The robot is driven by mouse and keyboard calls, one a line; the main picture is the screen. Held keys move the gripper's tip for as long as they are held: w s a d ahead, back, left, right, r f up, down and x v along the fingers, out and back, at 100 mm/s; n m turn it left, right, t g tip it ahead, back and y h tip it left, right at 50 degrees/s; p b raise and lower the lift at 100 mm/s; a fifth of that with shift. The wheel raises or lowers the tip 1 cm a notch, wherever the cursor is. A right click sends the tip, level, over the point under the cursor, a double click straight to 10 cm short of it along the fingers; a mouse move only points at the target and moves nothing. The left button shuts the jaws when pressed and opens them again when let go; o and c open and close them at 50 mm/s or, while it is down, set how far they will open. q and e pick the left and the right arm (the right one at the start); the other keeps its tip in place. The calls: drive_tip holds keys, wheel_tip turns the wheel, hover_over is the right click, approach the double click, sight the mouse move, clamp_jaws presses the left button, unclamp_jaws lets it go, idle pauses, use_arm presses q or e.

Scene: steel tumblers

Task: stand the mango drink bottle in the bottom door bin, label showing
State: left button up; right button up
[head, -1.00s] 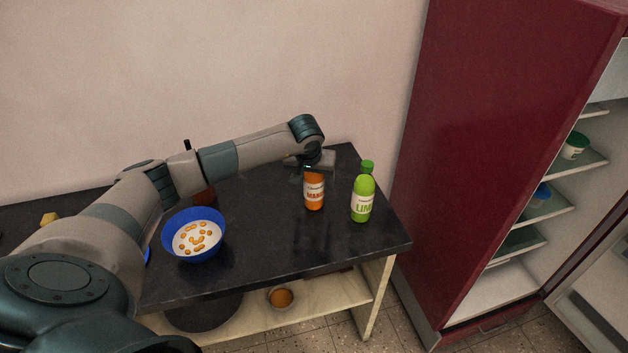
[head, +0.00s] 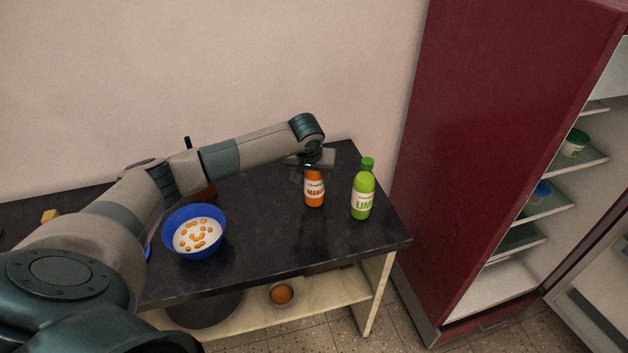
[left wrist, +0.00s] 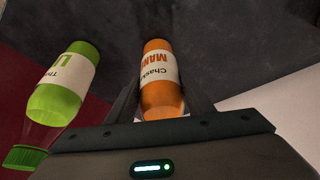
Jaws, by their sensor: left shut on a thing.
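The orange mango drink bottle (head: 314,190) stands upright on the dark table, its white label facing my head camera. My left gripper (head: 312,168) is at the top of this bottle and shut on it, hiding its cap. In the left wrist view the bottle (left wrist: 161,95) sits between the fingers, with its label partly in sight. The open fridge (head: 500,290) is at the right. Part of its door (head: 590,310) shows at the lower right edge; I cannot make out the bottom door bin clearly. My right gripper is not in view.
A green lime bottle (head: 363,190) stands close to the right of the mango bottle. A blue bowl (head: 170,238) with orange pieces is at the left. A small bowl (head: 282,295) sits on the lower shelf. Fridge shelves hold a green-lidded tub (head: 574,145).

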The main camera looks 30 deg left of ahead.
use_arm(q)
drive_tip(key=shift+r, duration=0.2)
drive_tip(key=shift+w+r+b, duration=0.1)
drive_tip(key=shift+r+b, duration=0.35)
drive_tip(key=shift+r, duration=0.2)
wheel_tip(320, 180, up, 7)
drive_tip(key=shift+r+b, duration=0.1)
drive_tip(key=shift+b, duration=1.15)
drive_tip(key=shift+r, duration=0.6)
drive_tip(key=s+d+r+m, duration=0.1)
drive_tip(key=s+d+m, duration=0.1)
drive_tip(key=s+d, duration=0.4)
drive_tip(key=s+d+r+m+h, duration=0.1)
drive_tip(key=s+d, duration=0.6)
drive_tip(key=d, duration=0.8)
drive_tip(key=shift+s+d+r+m+t+h, duration=0.2)
drive_tip(key=shift+d+r+m+t+h, duration=0.15)
drive_tip(key=shift+r+m, duration=0.3)
drive_tip(key=shift+f, duration=0.1)
